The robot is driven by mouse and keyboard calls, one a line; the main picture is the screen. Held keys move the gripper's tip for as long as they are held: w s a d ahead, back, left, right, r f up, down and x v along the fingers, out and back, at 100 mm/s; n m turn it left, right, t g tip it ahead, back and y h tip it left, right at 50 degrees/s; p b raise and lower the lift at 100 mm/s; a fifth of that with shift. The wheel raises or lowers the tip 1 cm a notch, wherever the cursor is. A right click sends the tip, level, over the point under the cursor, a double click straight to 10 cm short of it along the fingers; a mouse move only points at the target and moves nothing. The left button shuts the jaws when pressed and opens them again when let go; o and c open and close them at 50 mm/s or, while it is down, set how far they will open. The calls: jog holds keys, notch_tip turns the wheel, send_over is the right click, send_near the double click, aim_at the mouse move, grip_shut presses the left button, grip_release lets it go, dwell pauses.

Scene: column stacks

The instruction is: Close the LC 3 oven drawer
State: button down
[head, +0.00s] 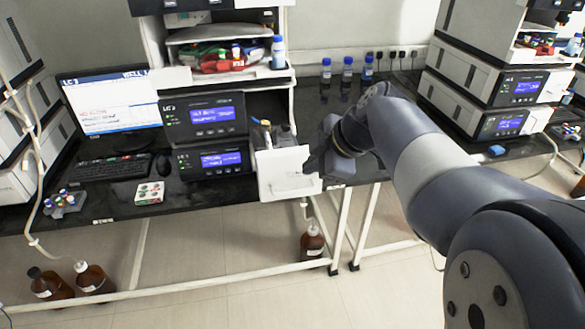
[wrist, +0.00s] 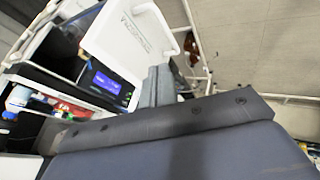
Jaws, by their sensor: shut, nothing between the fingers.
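The LC 3 stack (head: 205,120) stands on the dark bench, with two lit blue screens. Its white oven drawer (head: 288,175) is pulled out at the stack's right side, its front panel jutting over the bench edge. The drawer also fills the upper middle of the wrist view (wrist: 128,38), its face tilted. My gripper (wrist: 158,72) shows as two grey fingers closed together with nothing between them, beside the drawer in that picture. In the head view my arm reaches in from the right and its end is just right of the drawer; the fingertips are hard to make out. I cannot tell whether they touch the drawer.
Several blue-capped bottles (head: 347,70) stand at the back of the bench. Another instrument stack (head: 485,75) is at the right. A monitor (head: 108,100) and a keyboard (head: 108,168) are left of LC 3. A brown bottle (head: 312,242) stands on the floor below the drawer.

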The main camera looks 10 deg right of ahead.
jog(key=p, duration=0.1)
send_near(281, 188)
jog(key=x, duration=0.4)
jog(key=shift+w+a+f, duration=0.15)
jog(key=shift+f, duration=0.05)
